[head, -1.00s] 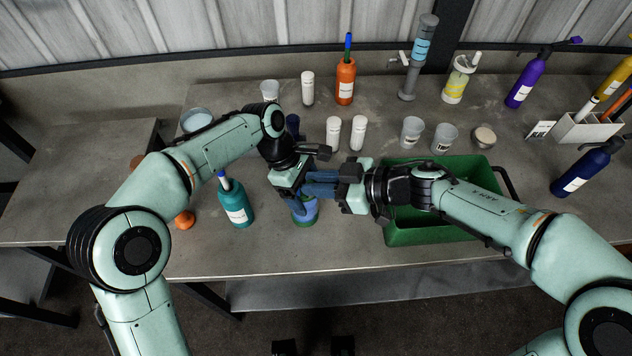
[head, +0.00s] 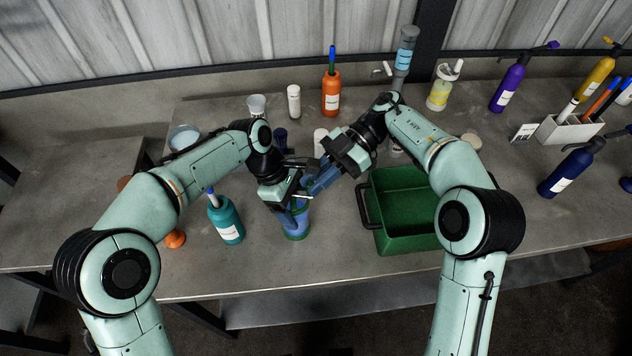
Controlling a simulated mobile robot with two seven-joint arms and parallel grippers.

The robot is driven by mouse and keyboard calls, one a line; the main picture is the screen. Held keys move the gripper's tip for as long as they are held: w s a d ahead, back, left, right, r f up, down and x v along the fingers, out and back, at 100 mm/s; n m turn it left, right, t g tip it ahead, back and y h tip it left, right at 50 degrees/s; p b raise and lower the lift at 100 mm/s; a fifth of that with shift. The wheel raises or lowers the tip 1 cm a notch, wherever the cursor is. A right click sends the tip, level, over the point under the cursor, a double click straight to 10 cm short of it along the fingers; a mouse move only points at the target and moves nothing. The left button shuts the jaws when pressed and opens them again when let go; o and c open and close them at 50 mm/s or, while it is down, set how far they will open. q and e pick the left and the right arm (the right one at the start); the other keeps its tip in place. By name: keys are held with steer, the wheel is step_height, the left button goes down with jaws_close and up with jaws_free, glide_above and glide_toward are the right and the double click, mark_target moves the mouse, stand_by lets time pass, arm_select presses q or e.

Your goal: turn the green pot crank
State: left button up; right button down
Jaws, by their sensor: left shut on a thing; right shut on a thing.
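The green pot (head: 296,230) stands upright near the front of the table, a small blue cylinder with a green band around its base. Its top and crank are hidden behind my grippers, so I cannot see the crank's angle. My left gripper (head: 296,208) comes from above left and is shut on the pot's upper part. My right gripper (head: 314,188) reaches in from the upper right, its blue fingers closed at the pot's top, where the crank is covered. The two grippers are very close together.
A green bin (head: 400,242) stands just right of the pot, and a teal bottle (head: 226,222) to its left. Behind are an orange bottle (head: 331,97), a white tube (head: 294,100) and a grey column dispenser (head: 402,62). The table's front strip is clear.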

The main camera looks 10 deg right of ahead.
steer(key=shift+w+a+n+g+h, duration=0.1)
steer(key=shift+w+n+g+h, duration=0.15)
steer(key=shift+n+g+h, duration=0.25)
steer(key=shift+w+a+n+g+h, duration=0.1)
steer(key=shift+w+n+g+h, duration=0.15)
steer(key=shift+n+g, duration=0.4)
steer(key=shift+w+d+r+n, duration=0.1)
steer(key=shift+n, duration=0.15)
steer(key=c, duration=1.1)
jaws_free()
steer(key=shift+o, duration=0.2)
steer(key=shift+s, duration=0.2)
